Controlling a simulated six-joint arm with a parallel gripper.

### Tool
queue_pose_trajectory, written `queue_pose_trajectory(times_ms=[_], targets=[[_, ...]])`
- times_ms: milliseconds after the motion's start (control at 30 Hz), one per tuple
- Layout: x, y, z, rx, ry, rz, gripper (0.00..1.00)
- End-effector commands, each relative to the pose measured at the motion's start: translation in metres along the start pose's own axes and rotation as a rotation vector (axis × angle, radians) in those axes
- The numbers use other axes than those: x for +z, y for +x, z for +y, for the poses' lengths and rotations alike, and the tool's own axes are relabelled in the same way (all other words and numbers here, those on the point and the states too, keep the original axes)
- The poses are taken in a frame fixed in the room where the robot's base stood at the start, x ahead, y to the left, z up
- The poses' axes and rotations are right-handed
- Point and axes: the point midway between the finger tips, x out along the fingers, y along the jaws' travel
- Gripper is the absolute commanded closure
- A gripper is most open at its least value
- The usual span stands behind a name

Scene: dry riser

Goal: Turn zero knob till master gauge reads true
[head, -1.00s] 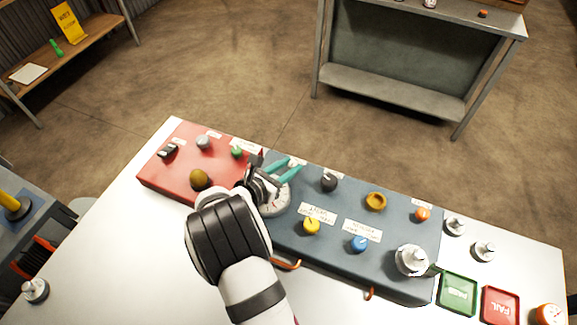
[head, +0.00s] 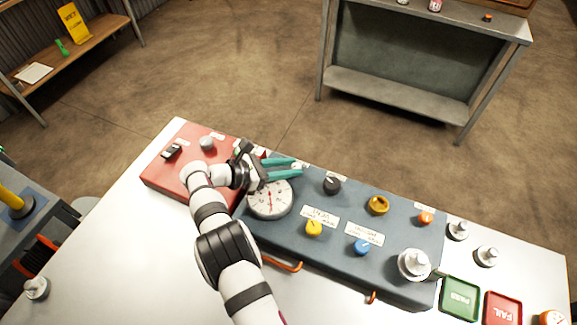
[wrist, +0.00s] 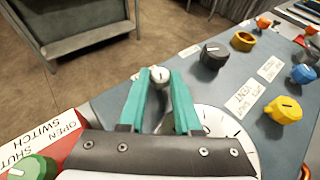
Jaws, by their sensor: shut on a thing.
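My gripper (wrist: 165,78) has teal fingers closed on the sides of a small grey knob (wrist: 158,76) with a pale mark on top. The knob stands on the blue-grey panel just behind the master gauge. In the head view my gripper (head: 298,162) is at the panel's back edge, and its fingers mostly hide the knob. The master gauge (head: 270,199) is a round white dial with a red needle pointing roughly toward the front of the table; its exact reading is too small to tell. In the wrist view the dial (wrist: 215,122) is partly covered by my gripper.
The panel also carries a black knob (head: 332,184), a yellow knob (head: 314,228), a blue knob (head: 362,247) and an amber ring-like knob (head: 378,205). A red panel section (head: 165,178) lies left, partly under my arm. Green PASS (head: 460,298) and red FAIL (head: 503,308) trays sit right.

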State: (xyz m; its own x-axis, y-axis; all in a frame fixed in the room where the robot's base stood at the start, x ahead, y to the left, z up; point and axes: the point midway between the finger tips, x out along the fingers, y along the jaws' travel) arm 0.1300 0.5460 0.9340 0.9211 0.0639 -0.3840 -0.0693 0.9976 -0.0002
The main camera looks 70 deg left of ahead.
Motion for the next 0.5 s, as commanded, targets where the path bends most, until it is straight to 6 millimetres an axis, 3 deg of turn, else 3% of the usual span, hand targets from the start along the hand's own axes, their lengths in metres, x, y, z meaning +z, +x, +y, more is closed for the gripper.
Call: queue_pose_trajectory(times_ms=[267, 300, 467, 500], targets=[[0.0009, 0.0005, -0.0006, -0.004, 0.002, -0.002, 1.0], [0.001, 0.0005, -0.0006, -0.003, 0.002, -0.002, 0.66], [0.0008, 0.0005, -0.0005, -0.002, 0.002, -0.002, 0.38], [0.0007, 0.0004, -0.0004, -0.002, 0.002, -0.002, 0.38]])
